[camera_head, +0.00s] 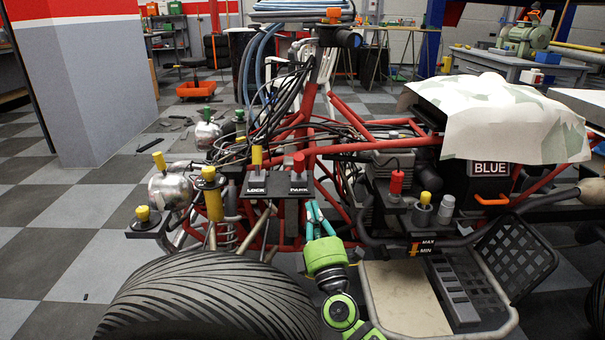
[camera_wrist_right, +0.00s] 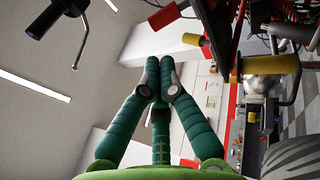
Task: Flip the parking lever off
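The parking lever, with a red knob (camera_head: 298,162), stands upright on a small dark panel labelled PARK (camera_head: 298,188) in the head view. A red knob also shows near the top of the right wrist view (camera_wrist_right: 163,17); it looks like the same lever. My right gripper (camera_head: 314,210) has teal fingers and points up, just below and to the right of the PARK panel. In the wrist view its fingertips (camera_wrist_right: 160,66) are together with nothing between them. It is apart from the red knob. My left gripper is not in view.
The yellow-knobbed LOCK lever (camera_head: 257,157) stands just left of the red one. Red frame tubes and cables crowd behind. A large tyre (camera_head: 205,300) is at the front left, a metal-rimmed tray (camera_head: 405,300) at the front right. A red button (camera_head: 396,181) sits further right.

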